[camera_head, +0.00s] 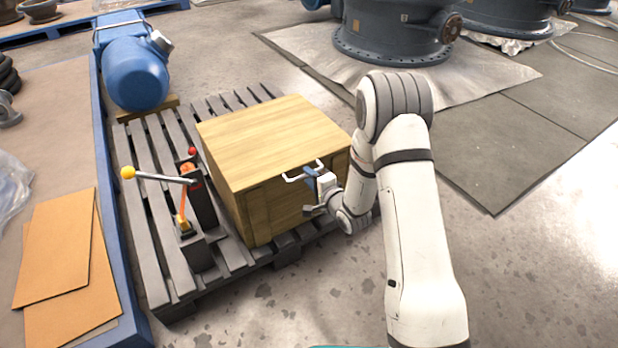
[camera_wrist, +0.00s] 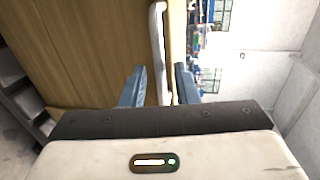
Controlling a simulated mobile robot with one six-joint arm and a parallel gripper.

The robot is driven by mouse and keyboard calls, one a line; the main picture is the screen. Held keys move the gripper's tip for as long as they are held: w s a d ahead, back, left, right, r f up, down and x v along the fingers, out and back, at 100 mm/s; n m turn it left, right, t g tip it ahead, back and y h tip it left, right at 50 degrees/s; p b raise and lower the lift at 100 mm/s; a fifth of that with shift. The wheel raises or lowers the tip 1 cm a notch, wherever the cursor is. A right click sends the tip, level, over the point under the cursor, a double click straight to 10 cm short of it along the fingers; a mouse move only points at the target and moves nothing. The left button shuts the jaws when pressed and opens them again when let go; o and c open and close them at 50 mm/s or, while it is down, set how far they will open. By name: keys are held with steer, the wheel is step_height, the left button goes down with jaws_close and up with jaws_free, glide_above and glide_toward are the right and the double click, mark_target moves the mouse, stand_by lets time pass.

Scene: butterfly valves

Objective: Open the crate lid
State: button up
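The wooden crate (camera_head: 268,205) stands on a grey slatted pallet, and its light wood lid (camera_head: 265,135) lies flat on top, closed. A white bar handle (camera_head: 292,179) juts from the lid's front edge. My gripper (camera_head: 311,177) is at the right part of this handle, in front of the crate. In the wrist view the two blue fingers of my gripper (camera_wrist: 160,72) are apart. The white handle (camera_wrist: 158,40) runs between them, with a visible gap on each side. The head view is too small to show any contact.
A lever device (camera_head: 190,205) with a yellow knob stands on the pallet (camera_head: 165,255) left of the crate. A blue motor (camera_head: 135,72) sits behind it. Large dark valves (camera_head: 395,35) stand at the back. The floor in front is clear.

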steer(key=shift+b+x, duration=0.3)
steer(key=shift+x, duration=1.1)
steer(key=shift+c, duration=0.6)
jaws_close()
